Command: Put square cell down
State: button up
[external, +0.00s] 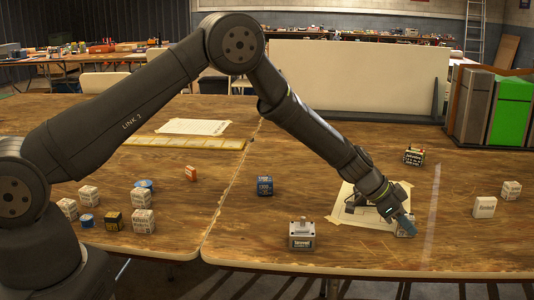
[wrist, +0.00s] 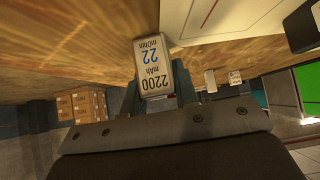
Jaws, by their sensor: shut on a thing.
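My gripper (external: 401,221) is at the front right of the table, pointing down. It is shut on a square cell (external: 406,231), a small pale block low over or on the wood near the paper's right edge. In the wrist view the cell (wrist: 153,70) is a silver-grey block printed "2200 mAh" and "22 mOhm", held between the fingers (wrist: 160,92). I cannot tell whether its underside touches the table. The fingers partly hide it in the external view.
A white paper (external: 350,212) lies left of my gripper. A grey box-shaped device (external: 302,234) stands at the front edge. A blue cell (external: 265,186), a dark cell (external: 414,156) and two white blocks (external: 484,207) (external: 511,189) stand around. Several cells crowd the left. Grey and green bins (external: 512,110) stand at right.

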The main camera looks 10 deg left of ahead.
jog(key=o, duration=1.1)
jog(key=shift+c, duration=0.2)
jog(key=shift+r, duration=0.25)
jog(key=v, duration=1.1)
jog(key=shift+a+r, duration=0.2)
jog(key=shift+a, duration=0.15)
jog(key=x, duration=1.1)
jog(key=shift+d+f, duration=0.3)
jog(key=shift+f, duration=0.2)
jog(key=shift+r, duration=0.15)
